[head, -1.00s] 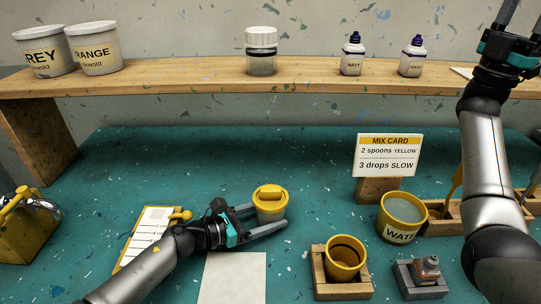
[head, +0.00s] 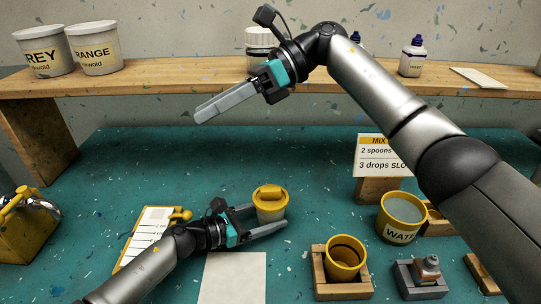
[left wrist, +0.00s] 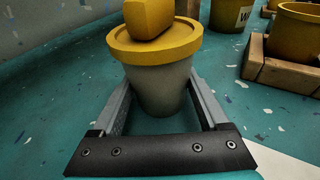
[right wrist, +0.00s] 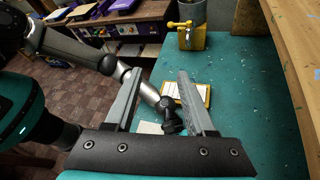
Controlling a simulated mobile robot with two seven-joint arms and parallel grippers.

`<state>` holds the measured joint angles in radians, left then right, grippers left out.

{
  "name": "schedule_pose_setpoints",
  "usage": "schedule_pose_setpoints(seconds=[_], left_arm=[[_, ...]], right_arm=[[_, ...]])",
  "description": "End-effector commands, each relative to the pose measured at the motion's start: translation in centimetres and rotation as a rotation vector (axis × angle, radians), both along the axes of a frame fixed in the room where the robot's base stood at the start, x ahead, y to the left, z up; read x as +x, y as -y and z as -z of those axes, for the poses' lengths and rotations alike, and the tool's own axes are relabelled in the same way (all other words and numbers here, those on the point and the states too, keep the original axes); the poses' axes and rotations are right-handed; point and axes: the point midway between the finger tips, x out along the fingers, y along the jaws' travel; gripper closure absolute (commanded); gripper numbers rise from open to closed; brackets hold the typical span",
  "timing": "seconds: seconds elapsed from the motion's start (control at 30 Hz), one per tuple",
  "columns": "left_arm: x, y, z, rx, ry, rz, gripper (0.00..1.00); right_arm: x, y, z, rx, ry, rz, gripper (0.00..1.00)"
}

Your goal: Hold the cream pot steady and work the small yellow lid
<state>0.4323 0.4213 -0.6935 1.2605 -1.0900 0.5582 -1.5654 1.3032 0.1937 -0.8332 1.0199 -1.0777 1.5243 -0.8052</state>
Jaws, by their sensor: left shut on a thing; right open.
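The cream pot (head: 270,213) stands upright on the teal bench with the small yellow lid (head: 269,192) on top. In the left wrist view the pot (left wrist: 161,85) sits between my left fingers, with the lid (left wrist: 155,38) and its raised grip above them. My left gripper (head: 264,220) is shut on the pot below the lid's rim. My right gripper (head: 203,113) is open and empty, in the air above and left of the pot, pointing left. The right wrist view (right wrist: 160,85) shows nothing between its fingers.
A yellow cup in a wooden holder (head: 343,287), a yellow water pot (head: 402,218) and a small bottle in a grey block (head: 419,277) stand to the right. A mix card (head: 373,165) is partly covered by my right arm. A clipboard (head: 147,232) lies left. The shelf (head: 180,87) crosses behind.

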Motion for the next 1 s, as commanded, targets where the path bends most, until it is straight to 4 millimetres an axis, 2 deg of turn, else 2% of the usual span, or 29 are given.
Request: schedule_pose_setpoints(seconds=[0.1, 0.2, 0.3, 0.43, 0.6, 0.83, 1.0], left_arm=[[-0.1, -0.1, 0.4, 0.006, -0.005, 0.0, 1.0], [-0.1, -0.1, 0.4, 0.007, -0.004, 0.0, 1.0], [-0.1, -0.1, 0.4, 0.007, -0.004, 0.0, 1.0], [-0.1, -0.1, 0.4, 0.006, -0.004, 0.0, 1.0], [-0.1, -0.1, 0.4, 0.006, -0.003, -0.001, 1.0], [-0.1, -0.1, 0.3, 0.006, -0.003, -0.001, 1.0], [-0.1, -0.1, 0.3, 0.006, -0.003, -0.001, 1.0]], right_arm=[[0.2, 0.2, 4.9, -0.28, 0.092, -0.014, 0.45], [1.0, 1.7, 8.4, -0.514, 0.171, -0.015, 0.45], [2.1, 3.7, 10.8, -0.723, 0.247, -0.007, 0.45], [3.5, 6.4, 12.4, -0.933, 0.329, 0.012, 0.45], [4.6, 8.6, 12.9, -1.079, 0.387, 0.031, 0.45], [4.9, 9.1, 13.7, -1.111, 0.399, 0.035, 0.45], [4.8, 9.0, 15.4, -1.109, 0.398, 0.035, 0.45]])
